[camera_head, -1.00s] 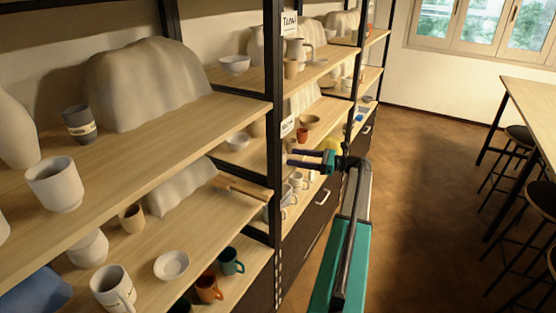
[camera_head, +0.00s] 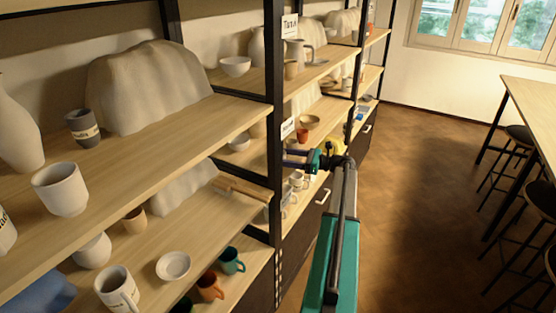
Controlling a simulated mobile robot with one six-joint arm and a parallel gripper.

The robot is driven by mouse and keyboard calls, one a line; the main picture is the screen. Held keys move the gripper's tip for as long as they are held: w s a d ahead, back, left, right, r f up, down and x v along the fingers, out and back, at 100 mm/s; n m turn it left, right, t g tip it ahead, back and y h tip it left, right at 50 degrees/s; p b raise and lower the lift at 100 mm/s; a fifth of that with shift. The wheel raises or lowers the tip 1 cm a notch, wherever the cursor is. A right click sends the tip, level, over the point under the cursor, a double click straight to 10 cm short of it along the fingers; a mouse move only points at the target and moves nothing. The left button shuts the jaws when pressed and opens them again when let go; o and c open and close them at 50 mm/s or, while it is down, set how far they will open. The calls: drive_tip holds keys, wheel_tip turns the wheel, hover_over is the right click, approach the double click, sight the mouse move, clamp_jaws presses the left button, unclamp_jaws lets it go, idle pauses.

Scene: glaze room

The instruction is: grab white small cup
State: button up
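Several white cups are in view, and I cannot tell which one the task means. A white cup (camera_head: 61,190) stands upright on the left shelf. A white mug with a handle and dark lettering (camera_head: 117,289) stands on the shelf below. Small white cups (camera_head: 297,180) stand farther back, just below my gripper in the picture. My gripper (camera_head: 286,158) points left, its two dark fingers apart with nothing visible between them. It is beside the black shelf post, away from the near cups.
A black post (camera_head: 275,120) divides the shelf bays. A dark grey cup (camera_head: 83,128), a white bowl (camera_head: 173,266), and orange (camera_head: 210,286) and teal (camera_head: 231,261) mugs stand nearby. A table (camera_head: 535,105) with stools is at right. The floor between is clear.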

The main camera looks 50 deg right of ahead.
drive_tip(key=shift+x, duration=0.8)
drive_tip(key=shift+c, duration=0.3)
drive_tip(key=c, duration=1.2)
drive_tip(key=shift+r, duration=0.15)
